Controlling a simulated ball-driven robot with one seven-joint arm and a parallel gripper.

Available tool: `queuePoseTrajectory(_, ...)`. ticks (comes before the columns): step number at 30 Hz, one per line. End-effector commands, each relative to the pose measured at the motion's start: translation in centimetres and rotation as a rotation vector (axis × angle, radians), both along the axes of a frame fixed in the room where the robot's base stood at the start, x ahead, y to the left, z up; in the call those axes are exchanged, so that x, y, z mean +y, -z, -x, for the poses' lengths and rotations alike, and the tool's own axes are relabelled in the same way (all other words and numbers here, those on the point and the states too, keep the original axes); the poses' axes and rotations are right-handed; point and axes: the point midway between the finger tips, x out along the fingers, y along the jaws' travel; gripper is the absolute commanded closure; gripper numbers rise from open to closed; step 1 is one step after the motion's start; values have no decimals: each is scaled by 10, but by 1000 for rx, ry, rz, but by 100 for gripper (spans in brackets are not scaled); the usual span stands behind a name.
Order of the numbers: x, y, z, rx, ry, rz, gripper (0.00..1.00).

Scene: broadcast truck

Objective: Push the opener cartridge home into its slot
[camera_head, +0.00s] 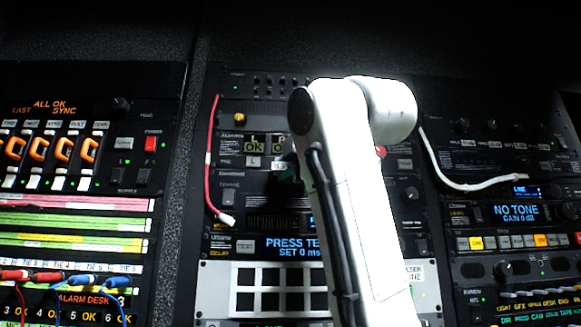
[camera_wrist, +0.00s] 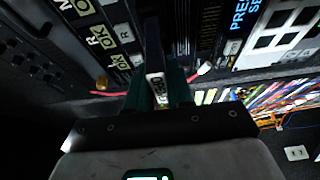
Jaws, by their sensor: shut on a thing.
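The opener cartridge (camera_wrist: 157,84) shows in the wrist view as a narrow dark block with a pale labelled end. My gripper (camera_wrist: 159,92) is shut on it, with one teal finger on each side. The cartridge's far end points at the dark rack front. The slot is hidden behind the cartridge and fingers, so I cannot tell how deep it sits. In the head view my white arm covers the middle rack, and only a dark teal bit of my gripper (camera_head: 284,178) shows at its left edge. The cartridge is not clear there.
Square OK buttons (camera_head: 254,146) sit beside my gripper on the middle rack. A red cable (camera_head: 209,160) hangs left of it. A white cable (camera_head: 452,180) hangs right of my arm. Patch cords (camera_head: 45,276) and orange-handled faders (camera_head: 38,149) are at the left.

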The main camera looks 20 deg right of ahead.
Motion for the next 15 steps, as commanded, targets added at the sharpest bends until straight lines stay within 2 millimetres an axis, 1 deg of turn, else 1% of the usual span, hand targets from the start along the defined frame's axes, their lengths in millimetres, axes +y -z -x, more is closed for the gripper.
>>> queuePoseTrajectory(15, -4, 0, -11, 0, 1, 0, 100)
